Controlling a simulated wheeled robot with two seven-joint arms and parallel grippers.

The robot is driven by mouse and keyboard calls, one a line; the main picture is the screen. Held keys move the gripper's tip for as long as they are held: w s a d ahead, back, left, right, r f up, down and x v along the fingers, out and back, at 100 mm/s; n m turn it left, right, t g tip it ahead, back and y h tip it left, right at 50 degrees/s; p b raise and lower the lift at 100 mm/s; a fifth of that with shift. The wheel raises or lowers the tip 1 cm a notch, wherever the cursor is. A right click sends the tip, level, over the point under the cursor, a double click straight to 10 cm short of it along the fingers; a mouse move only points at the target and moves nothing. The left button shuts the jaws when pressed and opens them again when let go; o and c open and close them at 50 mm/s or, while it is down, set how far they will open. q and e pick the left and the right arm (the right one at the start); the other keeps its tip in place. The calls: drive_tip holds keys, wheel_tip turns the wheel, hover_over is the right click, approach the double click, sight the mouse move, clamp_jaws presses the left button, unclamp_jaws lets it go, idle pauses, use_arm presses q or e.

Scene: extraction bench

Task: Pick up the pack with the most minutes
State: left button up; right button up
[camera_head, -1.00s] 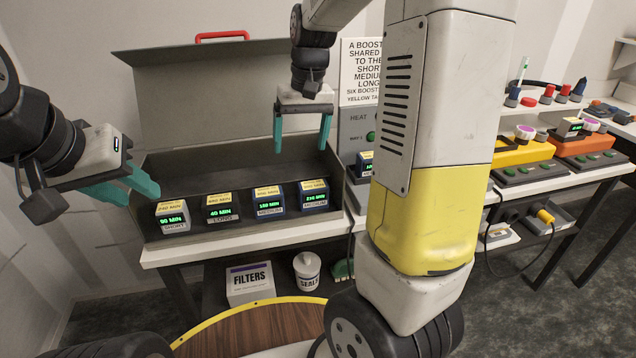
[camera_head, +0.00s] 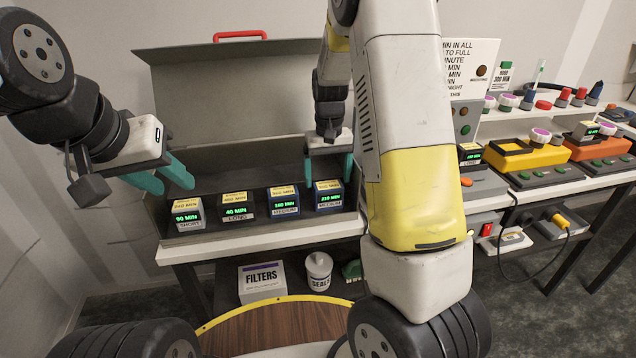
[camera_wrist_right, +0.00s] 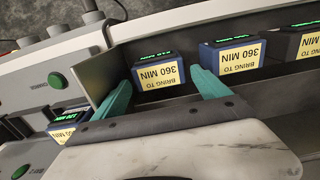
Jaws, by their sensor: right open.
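Several packs with green minute displays stand in a row in the open grey case (camera_head: 160,205). From the left in the head view are a white SHORT pack (camera_head: 187,217) reading 90 MIN, a dark LONG pack (camera_head: 236,207) reading 40 MIN, and two blue MEDIUM packs, the inner one (camera_head: 284,203) and the rightmost one (camera_head: 328,197). The blue packs' digits are blurred; both look higher than 90. My right gripper (camera_head: 328,181) is open with its teal fingers straddling the rightmost pack, which also shows between them in the right wrist view (camera_wrist_right: 160,72). My left gripper (camera_head: 163,180) is open and empty, above the case's left end.
Another pack (camera_head: 470,154) sits in a grey unit right of the case. Yellow (camera_head: 520,157) and orange (camera_head: 597,150) units stand further right. The case's raised lid (camera_head: 225,95) is behind the row. A FILTERS box (camera_head: 262,282) and white tub (camera_head: 319,270) are below.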

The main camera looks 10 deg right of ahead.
sight(328, 185)
wheel_tip(328, 185, down, 4)
drive_tip(key=shift+f, duration=0.1)
drive_tip(key=c, duration=1.6)
drive_tip(key=shift+c, duration=1.2)
